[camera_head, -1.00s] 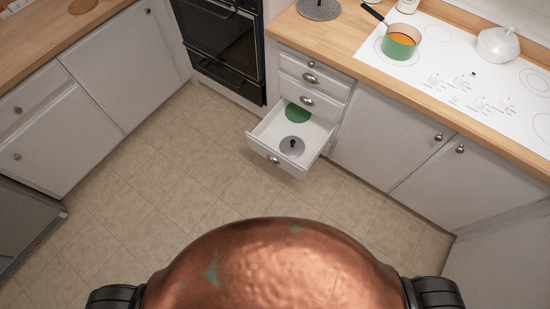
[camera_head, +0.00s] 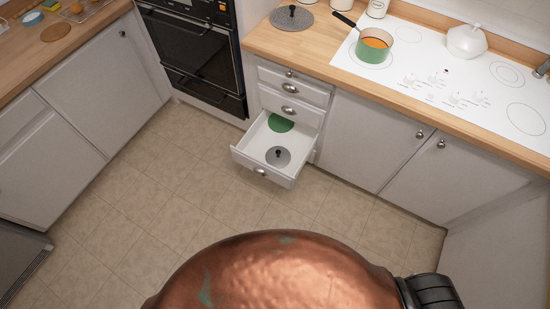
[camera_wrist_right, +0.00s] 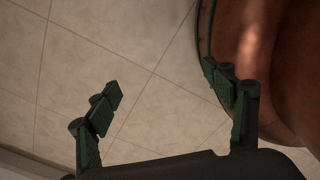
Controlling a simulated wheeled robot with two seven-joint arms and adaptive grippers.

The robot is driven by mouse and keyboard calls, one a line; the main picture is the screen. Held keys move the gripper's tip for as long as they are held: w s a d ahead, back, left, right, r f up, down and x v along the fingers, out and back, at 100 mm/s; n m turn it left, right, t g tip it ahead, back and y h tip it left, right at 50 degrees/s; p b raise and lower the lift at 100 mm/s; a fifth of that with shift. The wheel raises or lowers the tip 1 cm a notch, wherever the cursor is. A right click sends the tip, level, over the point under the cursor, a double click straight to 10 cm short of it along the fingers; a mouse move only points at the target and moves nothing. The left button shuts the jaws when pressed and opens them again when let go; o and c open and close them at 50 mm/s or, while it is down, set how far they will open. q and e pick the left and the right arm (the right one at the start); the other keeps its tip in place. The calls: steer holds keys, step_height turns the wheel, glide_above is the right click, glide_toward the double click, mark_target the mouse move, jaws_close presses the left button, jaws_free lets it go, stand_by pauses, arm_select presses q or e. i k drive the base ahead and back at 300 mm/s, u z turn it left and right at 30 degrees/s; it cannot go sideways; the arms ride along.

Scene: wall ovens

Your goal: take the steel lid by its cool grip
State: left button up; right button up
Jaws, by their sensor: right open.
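Two grey round lids with dark knobs show in the head view. One grey lid (camera_head: 290,19) lies on the wooden counter left of the hob, its knob upright. A smaller grey lid (camera_head: 278,157) lies in the open drawer (camera_head: 245,158), knob up. I cannot tell for certain which is the steel lid. My right gripper (camera_wrist_right: 165,85) is open and empty over the tiled floor in the right wrist view, with no lid near it. My left gripper is out of view.
A green disc (camera_head: 281,122) lies at the back of the drawer. A green pot (camera_head: 374,48) with orange contents and a white lidded pot (camera_head: 467,41) stand on the white hob (camera_head: 440,75). The oven (camera_head: 195,55) is left of the drawer. The tiled floor before it is clear.

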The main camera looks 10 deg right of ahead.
mark_target(277, 157)
steer(key=k, duration=0.5)
steer(key=u, duration=2.2)
steer(key=i, duration=1.45)
steer(key=z, duration=2.4)
